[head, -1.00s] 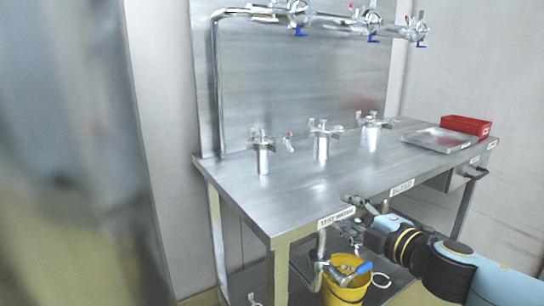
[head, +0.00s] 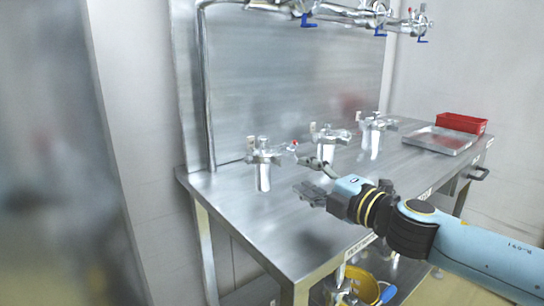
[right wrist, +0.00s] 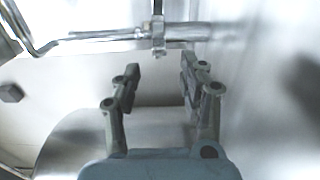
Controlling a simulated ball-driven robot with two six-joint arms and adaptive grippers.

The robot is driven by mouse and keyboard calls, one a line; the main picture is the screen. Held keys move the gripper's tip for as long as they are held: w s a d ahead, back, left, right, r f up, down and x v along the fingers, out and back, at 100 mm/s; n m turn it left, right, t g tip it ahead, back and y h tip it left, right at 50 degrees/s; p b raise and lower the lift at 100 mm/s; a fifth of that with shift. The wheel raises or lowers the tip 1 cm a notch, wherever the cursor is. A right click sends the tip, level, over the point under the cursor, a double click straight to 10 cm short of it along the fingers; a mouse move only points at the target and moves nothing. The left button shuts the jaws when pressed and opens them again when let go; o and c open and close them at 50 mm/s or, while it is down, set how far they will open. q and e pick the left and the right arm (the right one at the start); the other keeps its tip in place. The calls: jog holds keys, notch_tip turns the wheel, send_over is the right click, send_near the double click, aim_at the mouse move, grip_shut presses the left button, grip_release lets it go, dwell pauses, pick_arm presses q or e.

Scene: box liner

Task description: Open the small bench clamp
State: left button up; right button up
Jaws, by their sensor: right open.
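Three upright metal fittings with clamps on top stand in a row on the steel bench: a left one (head: 263,165), a middle one (head: 327,143) and a right one (head: 371,136). I cannot tell which clamp is the small one. My right gripper (head: 310,178) is open and empty above the bench, to the right of the left fitting and in front of the middle one. In the right wrist view its fingers (right wrist: 160,78) are spread apart. Beyond them a shiny horizontal bar (right wrist: 190,36) carries a small metal block (right wrist: 158,36). My left gripper is not seen.
A metal tray (head: 438,141) and a red bin (head: 461,123) sit at the bench's right end. Pipes with blue-handled valves (head: 375,12) run along the back panel. A yellow bucket (head: 361,287) is below the front edge. The front left benchtop is clear.

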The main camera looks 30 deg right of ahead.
aim_at(278, 165)
jog(key=w+p, duration=0.2)
jog(key=w, duration=0.1)
jog(key=w+r+p, duration=0.1)
jog(key=w, duration=0.1)
jog(key=shift+a, duration=0.3)
jog(key=w, duration=0.2)
jog(key=w+p, duration=0.1)
jog(key=shift+w+f, duration=0.35)
jog(key=shift+w, duration=0.05)
jog(key=shift+w+a+f, duration=0.1)
jog(key=shift+w+a, duration=0.05)
jog(key=shift+w, duration=0.35)
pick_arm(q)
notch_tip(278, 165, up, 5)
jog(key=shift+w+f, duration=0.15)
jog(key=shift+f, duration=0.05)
pick_arm(e)
jog(key=shift+c, duration=1.2)
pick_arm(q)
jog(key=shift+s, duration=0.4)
pick_arm(e)
grip_shut()
